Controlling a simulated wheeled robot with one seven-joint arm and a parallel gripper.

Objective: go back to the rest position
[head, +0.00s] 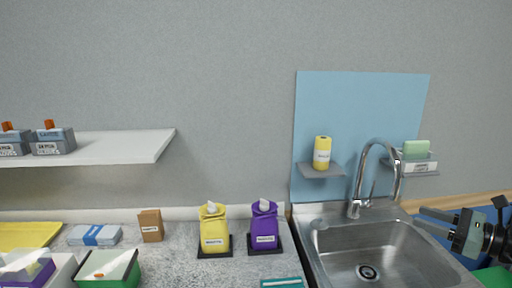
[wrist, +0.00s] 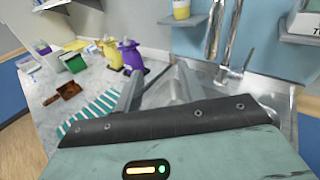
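My gripper (head: 426,220) is at the right edge of the head view, above the right side of the sink (head: 345,245). In the wrist view its two grey fingers (wrist: 160,78) stand apart with nothing seen between them. The sink basin and chrome faucet (wrist: 228,50) lie beyond the fingers. The rest of my arm is mostly cut off in the head view.
A small shelf (head: 322,171) holds a yellow bottle (head: 322,150). A white shelf (head: 130,147) juts out at left. A green box (head: 108,270) sits front left.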

